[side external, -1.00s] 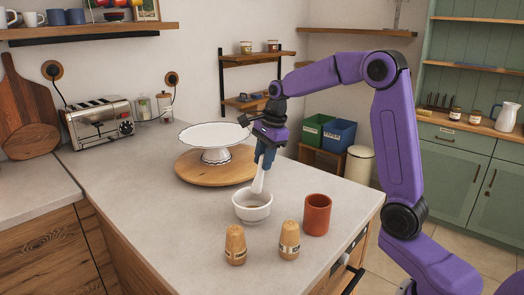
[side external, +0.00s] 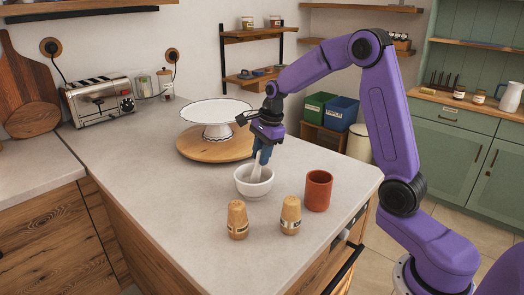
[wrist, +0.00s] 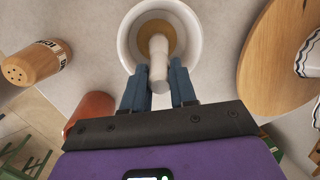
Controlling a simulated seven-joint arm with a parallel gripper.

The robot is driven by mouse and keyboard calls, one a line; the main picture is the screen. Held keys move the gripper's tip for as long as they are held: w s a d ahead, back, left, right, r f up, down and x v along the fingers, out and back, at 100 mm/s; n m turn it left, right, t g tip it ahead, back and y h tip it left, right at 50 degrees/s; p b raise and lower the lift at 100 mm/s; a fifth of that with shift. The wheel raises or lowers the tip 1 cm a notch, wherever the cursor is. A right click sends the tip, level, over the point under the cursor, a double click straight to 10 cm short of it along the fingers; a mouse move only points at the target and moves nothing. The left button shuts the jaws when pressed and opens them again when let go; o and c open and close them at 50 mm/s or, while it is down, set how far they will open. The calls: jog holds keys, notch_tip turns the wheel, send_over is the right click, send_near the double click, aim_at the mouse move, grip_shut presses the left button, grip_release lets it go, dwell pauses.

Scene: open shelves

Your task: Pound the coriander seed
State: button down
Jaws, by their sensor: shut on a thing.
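A white mortar (side external: 252,184) stands upright on the pale counter. In the wrist view the mortar (wrist: 128,36) holds brownish coriander seed (wrist: 172,32). My gripper (side external: 262,158) is above the mortar and shut on a white pestle (side external: 257,171). The pestle is slightly tilted, with its lower end inside the bowl. In the wrist view my gripper (wrist: 158,78) has its blue fingers on either side of the pestle (wrist: 158,62), whose head is over the seed. I cannot tell whether the head touches the seed, and the bowl's near wall hides its tip in the side view.
A terracotta cup (side external: 318,190) stands right of the mortar. Two cork-coloured shakers, one left (side external: 237,220) and one right (side external: 290,215), stand in front. A wooden board (side external: 190,147) with a white cake stand (side external: 216,112) is behind.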

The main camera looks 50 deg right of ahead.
jog(key=shift+f, duration=0.6)
dwell(1.0)
jog(key=shift+d, duration=0.15)
jog(key=shift+d, duration=0.4)
jog(key=shift+w+a, duration=0.5)
jog(key=shift+a, duration=0.05)
jog(key=shift+s+a, duration=0.5)
jog(key=shift+s+d, duration=0.1)
jog(key=shift+d, duration=0.05)
